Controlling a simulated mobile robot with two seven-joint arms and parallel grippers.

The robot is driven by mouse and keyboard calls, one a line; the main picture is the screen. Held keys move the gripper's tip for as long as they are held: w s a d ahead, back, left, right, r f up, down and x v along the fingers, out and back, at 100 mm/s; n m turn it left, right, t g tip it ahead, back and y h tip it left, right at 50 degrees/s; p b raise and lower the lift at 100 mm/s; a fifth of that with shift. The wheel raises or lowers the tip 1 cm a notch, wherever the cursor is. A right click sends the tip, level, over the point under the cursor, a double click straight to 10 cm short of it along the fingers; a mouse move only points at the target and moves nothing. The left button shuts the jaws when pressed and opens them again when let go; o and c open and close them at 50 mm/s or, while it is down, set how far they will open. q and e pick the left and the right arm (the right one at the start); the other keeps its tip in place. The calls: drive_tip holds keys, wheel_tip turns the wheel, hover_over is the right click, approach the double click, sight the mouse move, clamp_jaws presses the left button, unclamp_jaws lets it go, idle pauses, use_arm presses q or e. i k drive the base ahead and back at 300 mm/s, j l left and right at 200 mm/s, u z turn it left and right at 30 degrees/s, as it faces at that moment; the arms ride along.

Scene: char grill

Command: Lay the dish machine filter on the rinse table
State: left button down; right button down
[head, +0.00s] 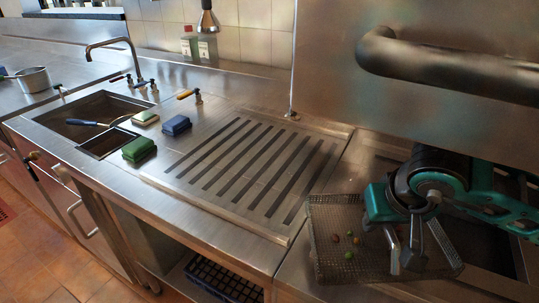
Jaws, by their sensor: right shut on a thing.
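The dish machine filter, a shallow grey mesh tray (330,213), is at the lower right with a few small green and brown bits in it. My right gripper (404,262) is shut on it, with the fingers over its right part. The filter is over the right end of the steel counter, to the right of the rinse table (243,168), which has dark parallel slots in its top. The slotted area is clear. Whether the filter touches the surface below it cannot be told. My left gripper is out of view.
Left of the slots, green (139,149), blue (177,125) and yellowish (145,118) sponges lie by the sink (92,112). A tap (110,45) and a small pot (33,80) are farther left. A thick steel bar (450,72) juts out above my right arm.

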sight(254, 156)
drive_tip(key=j+u, duration=0.15)
drive_tip(key=j, duration=1.2)
drive_tip(key=i+j+u, duration=0.1)
drive_tip(key=i, duration=0.2)
drive_tip(key=i+j, duration=0.2)
drive_tip(key=i, duration=0.15)
drive_tip(key=i+l+u, duration=0.1)
drive_tip(key=i+l, duration=0.1)
